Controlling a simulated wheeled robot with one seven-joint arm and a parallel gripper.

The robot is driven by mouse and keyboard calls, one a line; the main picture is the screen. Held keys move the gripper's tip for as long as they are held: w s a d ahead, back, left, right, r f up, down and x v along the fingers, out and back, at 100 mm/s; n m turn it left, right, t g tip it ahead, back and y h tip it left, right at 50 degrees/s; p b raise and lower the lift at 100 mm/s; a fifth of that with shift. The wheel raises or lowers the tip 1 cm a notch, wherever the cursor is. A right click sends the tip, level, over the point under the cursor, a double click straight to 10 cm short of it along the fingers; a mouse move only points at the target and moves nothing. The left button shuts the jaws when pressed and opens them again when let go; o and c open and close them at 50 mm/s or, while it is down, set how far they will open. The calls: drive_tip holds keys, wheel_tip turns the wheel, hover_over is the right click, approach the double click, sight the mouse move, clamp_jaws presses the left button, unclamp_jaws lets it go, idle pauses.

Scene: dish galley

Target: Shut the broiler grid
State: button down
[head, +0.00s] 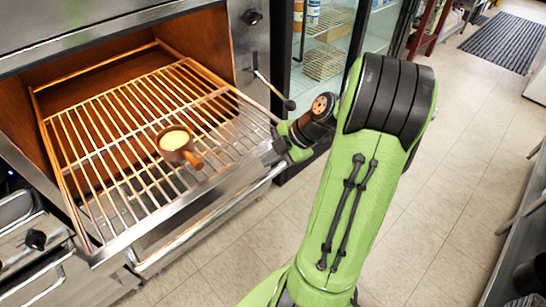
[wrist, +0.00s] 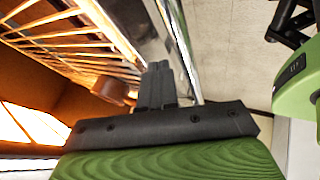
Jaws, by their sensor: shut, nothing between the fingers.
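The broiler grid (head: 110,128) is a wire rack pulled well out of the open broiler cavity in the head view. My gripper (head: 275,153) is at the right end of the grid's metal front bar. The wrist view shows its dark fingers (wrist: 163,82) shut and empty, close beside the bar (wrist: 150,35). I cannot tell whether they touch it. The grid's wires (wrist: 75,45) and the cup (wrist: 110,88) also show there.
The broiler cavity (head: 125,75) is open behind the grid. A lever (head: 272,90) sticks out at its right. A glass-fronted cabinet (head: 325,50) stands farther right. A control panel with a knob (head: 36,240) is at lower left. Tiled floor (head: 440,170) is clear at right.

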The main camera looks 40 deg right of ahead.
drive_tip(key=x, duration=0.5)
drive_tip(key=shift+w+a+f+b, duration=0.1)
drive_tip(key=shift+f+b, duration=0.25)
